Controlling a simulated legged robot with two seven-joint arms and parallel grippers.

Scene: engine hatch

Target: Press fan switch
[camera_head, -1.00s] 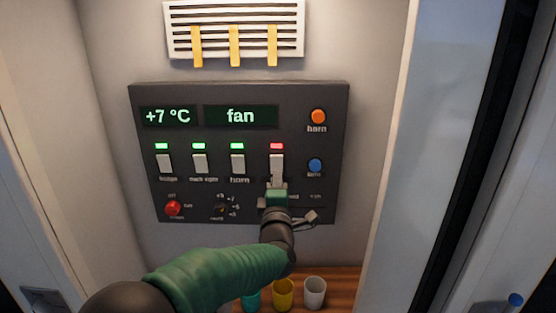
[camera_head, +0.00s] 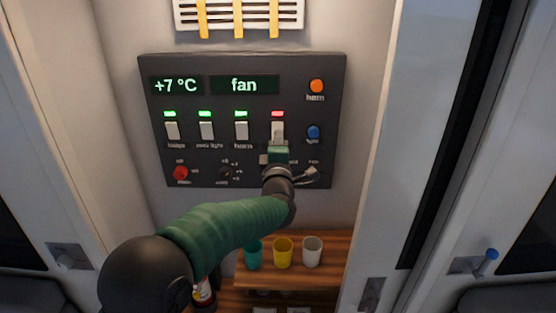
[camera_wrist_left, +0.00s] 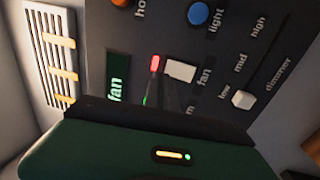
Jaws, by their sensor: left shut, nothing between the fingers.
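The fan switch (camera_head: 278,131) is a white rocker on the dark control panel (camera_head: 325,110), at the right end of the switch row. A red light (camera_head: 278,114) is lit above it. In the left wrist view the switch (camera_wrist_left: 181,71) shows beside the label "fan". My left gripper (camera_head: 278,146) is shut and empty, with its tip at the lower part of the switch. In the left wrist view the dark fingers (camera_wrist_left: 160,92) point at the switch's edge; whether they touch it I cannot tell. My right gripper is not in view.
Other white switches to the left have green lights. An orange button (camera_head: 316,86), a blue button (camera_head: 313,132), a red button (camera_head: 180,173) and a dimmer slider (camera_wrist_left: 243,99) are nearby. Cups, including a yellow cup (camera_head: 283,252), stand on the wooden shelf (camera_head: 335,265) below.

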